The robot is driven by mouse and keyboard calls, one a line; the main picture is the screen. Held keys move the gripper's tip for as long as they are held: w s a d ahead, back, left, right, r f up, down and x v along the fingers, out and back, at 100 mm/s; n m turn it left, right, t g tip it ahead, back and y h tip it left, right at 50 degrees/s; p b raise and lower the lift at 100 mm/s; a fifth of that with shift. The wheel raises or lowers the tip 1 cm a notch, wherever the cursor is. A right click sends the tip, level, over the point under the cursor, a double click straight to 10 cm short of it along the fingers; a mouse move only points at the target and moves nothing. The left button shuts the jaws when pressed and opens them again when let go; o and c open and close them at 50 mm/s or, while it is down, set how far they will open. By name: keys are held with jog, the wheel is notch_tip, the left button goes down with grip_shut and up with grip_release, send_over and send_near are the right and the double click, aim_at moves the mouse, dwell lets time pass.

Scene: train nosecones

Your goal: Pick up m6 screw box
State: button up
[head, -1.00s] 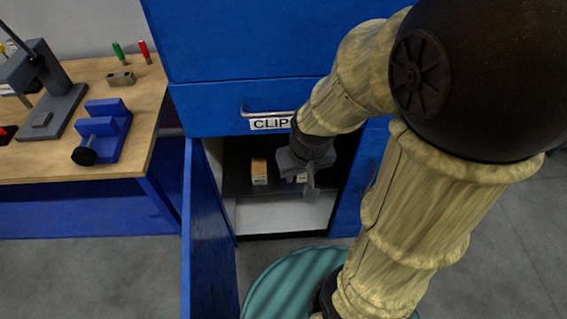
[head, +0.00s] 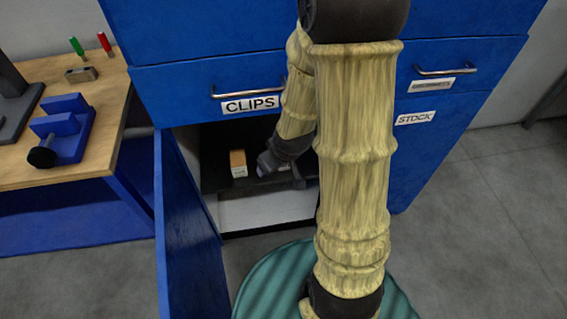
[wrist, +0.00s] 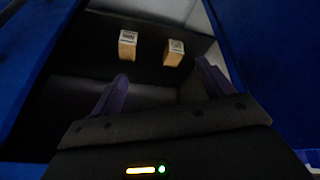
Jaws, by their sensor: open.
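Two small tan boxes with white labels sit on the dark shelf inside the open cabinet. In the wrist view the left box (wrist: 127,46) and the right box (wrist: 174,53) stand apart, and their print is too small to read. In the head view one box (head: 238,163) shows on the shelf, left of my gripper; the other is hidden or nearly hidden by my arm. My gripper (head: 277,178) is at the cabinet opening. In the wrist view its fingers (wrist: 160,92) are spread and empty, with both boxes beyond them.
The blue cabinet door (head: 188,232) stands open on the left. A drawer labelled CLIPS (head: 215,92) is just above the opening. A white lower shelf (head: 262,209) lies below the dark one. A workbench (head: 30,165) with a blue vise (head: 65,130) stands left.

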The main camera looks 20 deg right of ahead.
jog(key=w+f+n+t+y+b, duration=0.15)
jog(key=w+f+t+b, duration=0.35)
jog(key=f, duration=0.6)
jog(key=w+f+t+y+b, duration=0.1)
jog(key=f+t+y+b, duration=0.1)
jog(key=f+b, duration=0.7)
jog(key=s+d+f+m+t+h+b, duration=0.1)
jog(key=d+f+m+t+h+b, duration=0.3)
jog(key=d+f+m+t+h, duration=0.1)
jog(key=d+f+m+h, duration=0.1)
jog(key=d+m+h, duration=0.1)
jog(key=shift+s+d+f+t+h+b, duration=0.15)
jog(key=shift+d+f+t+h+b, duration=0.15)
jog(key=shift+t+h, duration=0.1)
jog(key=shift+f+y, duration=0.1)
jog(key=shift+y, duration=0.15)
